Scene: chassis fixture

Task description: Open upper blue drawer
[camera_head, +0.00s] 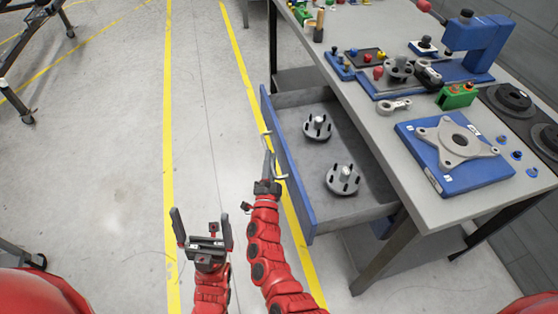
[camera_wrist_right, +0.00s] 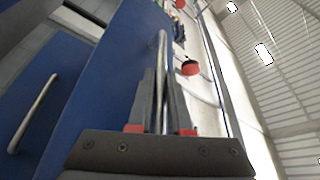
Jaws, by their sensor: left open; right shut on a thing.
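The upper blue drawer (camera_head: 291,178) is pulled out from under the workbench, with its grey inside exposed. Two grey hub parts with studs, a far one (camera_head: 317,127) and a near one (camera_head: 342,180), sit on its floor. My right gripper (camera_head: 269,158) is at the outer side of the blue front, shut on the metal drawer handle (camera_wrist_right: 162,50). In the right wrist view its fingers (camera_wrist_right: 160,98) close around the bar. My left gripper (camera_head: 201,220) is open and empty over the floor, left of the drawer and apart from it.
A second blue drawer front with a handle (camera_wrist_right: 35,112) shows in the right wrist view. The workbench (camera_head: 396,165) carries a blue fixture plate with a grey casting (camera_head: 455,142), a blue press (camera_head: 475,45) and small parts. Open floor lies left.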

